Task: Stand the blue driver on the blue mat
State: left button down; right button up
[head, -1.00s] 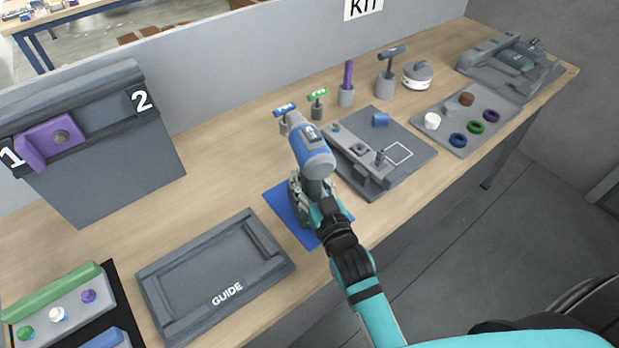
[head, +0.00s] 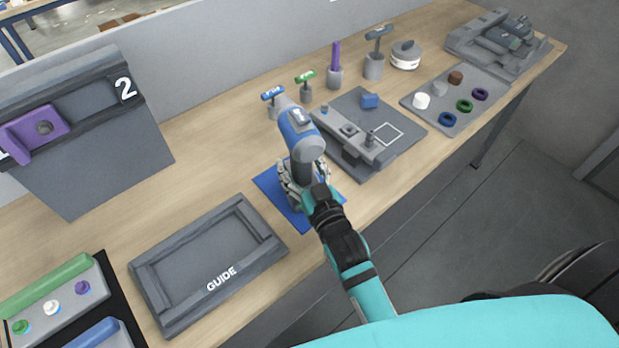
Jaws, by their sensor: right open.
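The blue driver (head: 299,133), with a blue and grey body and a grey handle, stands upright over the blue mat (head: 272,187). Its base is hidden behind my right gripper, so I cannot tell whether it touches the mat. My right gripper (head: 297,182) is open, with its fingers around the lower part of the driver's handle. My left gripper is not in view.
A grey tray marked GUIDE (head: 150,294) lies left of the mat. A grey fixture board (head: 405,145) lies close on the right. Small T-handled tools (head: 273,97) stand behind the driver. A grey stand with a purple block (head: 40,131) is at the left.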

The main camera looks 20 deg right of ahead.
jog(key=s, duration=1.1)
jog(key=shift+s+d+r, duration=0.15)
jog(key=shift+d+r, duration=0.15)
